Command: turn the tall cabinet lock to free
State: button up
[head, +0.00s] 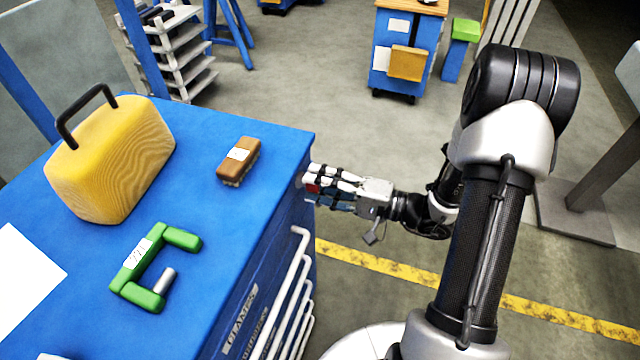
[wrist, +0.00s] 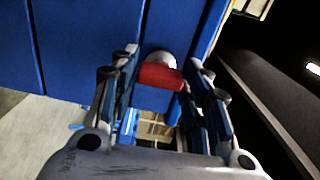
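The lock has a red handle (wrist: 160,76) on a round silver base (wrist: 161,58), mounted on a blue cabinet face (wrist: 85,45) in the wrist view. The handle lies crosswise between my fingers, nearly level in that picture. My gripper (wrist: 163,82) is open around it, with a finger close to each end; whether either finger touches is hard to tell. In the head view my gripper (head: 311,182) is at the upper right edge of the blue cabinet (head: 215,215), and a bit of the red handle (head: 312,188) shows between the fingers.
On the cabinet top are a yellow case (head: 112,160), a brown brush-like block (head: 239,161), a green clamp-shaped piece (head: 150,265) and a white sheet (head: 25,280). White drawer handles (head: 290,290) stick out of the front below my gripper.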

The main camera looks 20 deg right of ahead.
jog(key=o, duration=0.3)
jog(key=v, duration=1.2)
dwell(0.3)
